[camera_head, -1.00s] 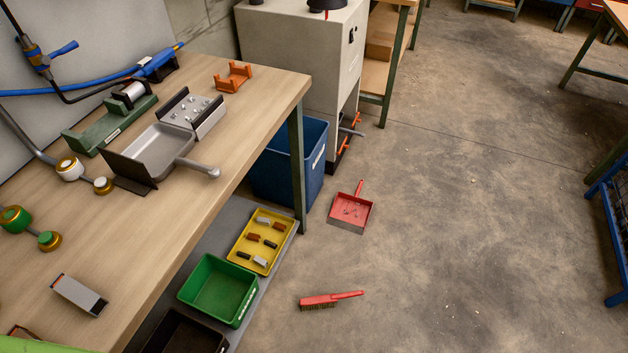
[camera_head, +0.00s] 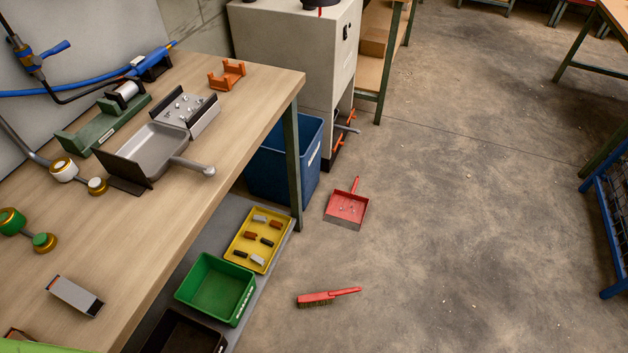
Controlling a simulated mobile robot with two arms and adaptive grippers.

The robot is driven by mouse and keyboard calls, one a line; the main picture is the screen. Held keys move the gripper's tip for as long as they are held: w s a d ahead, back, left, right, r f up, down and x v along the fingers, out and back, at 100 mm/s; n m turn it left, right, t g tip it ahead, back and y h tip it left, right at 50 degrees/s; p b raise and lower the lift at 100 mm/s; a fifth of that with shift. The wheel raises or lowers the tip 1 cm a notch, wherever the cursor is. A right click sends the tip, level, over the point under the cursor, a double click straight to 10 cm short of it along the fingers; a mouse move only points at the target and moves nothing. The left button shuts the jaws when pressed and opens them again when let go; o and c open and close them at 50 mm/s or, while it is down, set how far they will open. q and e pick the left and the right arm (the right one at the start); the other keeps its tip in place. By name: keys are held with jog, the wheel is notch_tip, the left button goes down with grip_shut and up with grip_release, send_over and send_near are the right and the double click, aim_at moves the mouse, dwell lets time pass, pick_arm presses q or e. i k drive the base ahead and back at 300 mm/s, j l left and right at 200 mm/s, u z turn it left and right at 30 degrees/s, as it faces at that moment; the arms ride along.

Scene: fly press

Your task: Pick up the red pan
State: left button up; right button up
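The red pan (camera_head: 346,207) is a dustpan lying flat on the concrete floor, just right of the workbench leg. Its handle points away, toward the grey cabinet. A few small light bits lie in it. Its grey front lip faces me. Neither of my grippers shows in the head view, so nothing is seen touching the pan.
A red brush (camera_head: 328,297) lies on the floor nearer me. A blue bin (camera_head: 284,165) stands under the wooden workbench (camera_head: 190,215), left of the pan. A low shelf holds a yellow tray (camera_head: 243,262) and a green tray (camera_head: 207,305). Floor right of the pan is clear.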

aim_at(339, 198)
jog(key=i+l+z, duration=0.1)
jog(key=l+z, duration=0.15)
jog(key=l, duration=0.2)
jog(key=i+l+z, duration=0.15)
jog(key=l+z, duration=0.15)
jog(key=l, duration=0.15)
jog(key=i+l+z, duration=0.7)
jog(key=i+l, duration=0.25)
jog(key=i+u, duration=0.45)
jog(key=i+l+u, duration=0.1)
jog(key=i+u, duration=0.35)
jog(key=i+l+u, duration=0.25)
jog(key=u, duration=0.2)
jog(key=i, duration=0.1)
